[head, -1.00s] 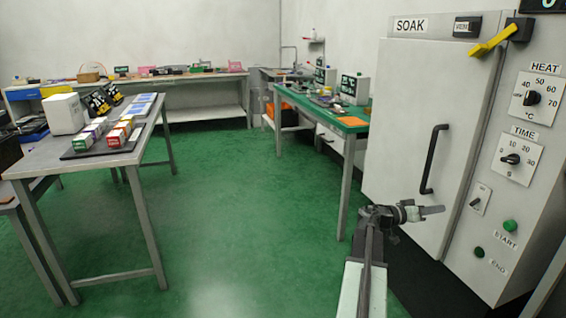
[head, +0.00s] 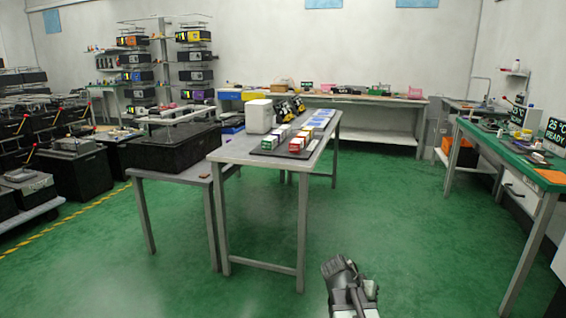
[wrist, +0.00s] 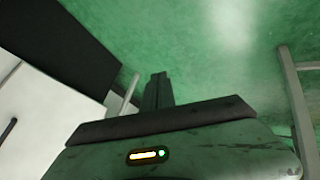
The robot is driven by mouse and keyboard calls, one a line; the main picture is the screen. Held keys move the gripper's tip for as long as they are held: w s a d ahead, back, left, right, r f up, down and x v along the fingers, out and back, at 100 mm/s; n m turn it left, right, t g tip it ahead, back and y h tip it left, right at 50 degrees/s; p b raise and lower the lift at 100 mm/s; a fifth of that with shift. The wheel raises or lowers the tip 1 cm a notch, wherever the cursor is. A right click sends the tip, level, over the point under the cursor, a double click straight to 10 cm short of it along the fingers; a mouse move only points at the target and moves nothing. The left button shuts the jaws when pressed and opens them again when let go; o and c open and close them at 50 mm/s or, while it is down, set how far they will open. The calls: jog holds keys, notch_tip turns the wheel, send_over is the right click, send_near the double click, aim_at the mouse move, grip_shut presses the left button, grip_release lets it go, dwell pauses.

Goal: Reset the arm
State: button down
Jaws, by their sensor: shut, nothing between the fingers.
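My own arm (head: 345,285) shows at the bottom of the head view, folded up dark and compact over the green floor. In the wrist view my gripper (wrist: 157,80) shows as a narrow dark shape with its fingers together, and nothing is seen between them. Its fingertips are hard to make out in the head view. A white surface (wrist: 28,110) with a dark handle, like the cabinet front, stands at the left of the wrist view, apart from the fingers.
A grey table (head: 228,152) with boxes and a dark tray (head: 268,152) stands ahead. A green-topped bench (head: 500,150) is at the right. Racks with levers (head: 40,145) are at the left. Green floor (head: 400,230) is open between the table and the bench.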

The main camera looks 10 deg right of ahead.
jog(key=s+a+f+n+g+y, duration=0.1)
jog(key=s+a+f+n+y, duration=0.2)
jog(key=a, duration=0.6)
jog(key=s+a+f+n+g+y, duration=0.2)
jog(key=s+a+n+y, duration=0.25)
jog(key=a, duration=0.35)
notch_tip(320, 180, up, 35)
jog(key=p, duration=3.4)
jog(key=shift+a+m+t+p, duration=0.2)
jog(key=shift+m+t+p, duration=0.1)
jog(key=shift+m+p, duration=0.15)
